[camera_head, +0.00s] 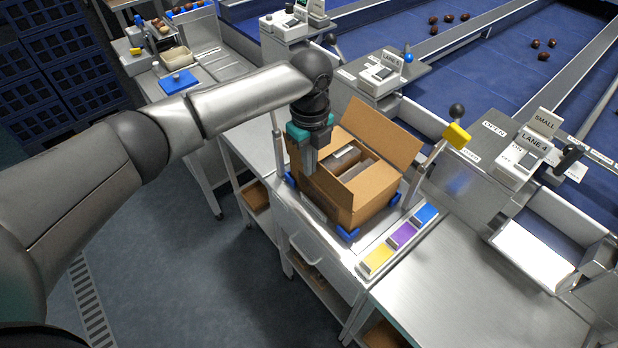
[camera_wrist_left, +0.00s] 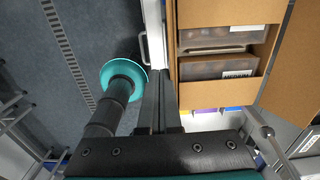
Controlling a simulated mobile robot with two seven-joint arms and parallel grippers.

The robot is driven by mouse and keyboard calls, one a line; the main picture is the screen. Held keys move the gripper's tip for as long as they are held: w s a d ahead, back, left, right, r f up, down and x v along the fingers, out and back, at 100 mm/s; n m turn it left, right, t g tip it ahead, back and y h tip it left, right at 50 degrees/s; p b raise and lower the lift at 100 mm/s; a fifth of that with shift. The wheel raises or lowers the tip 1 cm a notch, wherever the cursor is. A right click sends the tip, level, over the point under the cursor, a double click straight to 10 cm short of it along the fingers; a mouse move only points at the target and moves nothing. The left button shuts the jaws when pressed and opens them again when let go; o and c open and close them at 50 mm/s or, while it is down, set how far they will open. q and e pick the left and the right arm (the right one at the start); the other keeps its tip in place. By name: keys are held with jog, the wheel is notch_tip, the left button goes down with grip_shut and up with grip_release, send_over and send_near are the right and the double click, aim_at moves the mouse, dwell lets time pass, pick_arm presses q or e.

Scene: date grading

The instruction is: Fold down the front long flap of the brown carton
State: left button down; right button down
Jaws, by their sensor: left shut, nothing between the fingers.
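The brown carton (camera_head: 362,207) sits open on the metal bench, with packed trays (camera_head: 346,158) inside. Its back long flap (camera_head: 382,138) stands up and leans outward. The front long flap (camera_head: 325,187) is partly hidden by my left gripper and looks roughly upright. In the left wrist view it is a thin brown edge (camera_wrist_left: 172,50) right of the fingers. My left gripper (camera_head: 309,168) is shut and empty, pointing down at the carton's front side; its fingers also show in the wrist view (camera_wrist_left: 160,80). Contact is unclear.
Blue corner blocks (camera_head: 347,234) surround the carton. Yellow (camera_head: 376,259), purple (camera_head: 402,235) and blue (camera_head: 426,213) items lie in a row to its right. The bench at lower right is clear.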

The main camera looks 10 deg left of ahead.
pick_arm(q)
jog(key=shift+w+d+r+b, duration=0.15)
jog(key=shift+w+d+b, duration=1.25)
jog(key=shift+w, duration=0.3)
jog(key=w+d+b, duration=0.1)
jog(key=w+b, duration=0.1)
jog(key=shift+w+d+b, duration=0.1)
jog(key=shift+d+b, duration=0.25)
jog(key=shift+f+b, duration=1.2)
jog(key=shift+f, duration=1.2)
jog(key=shift+r, duration=0.2)
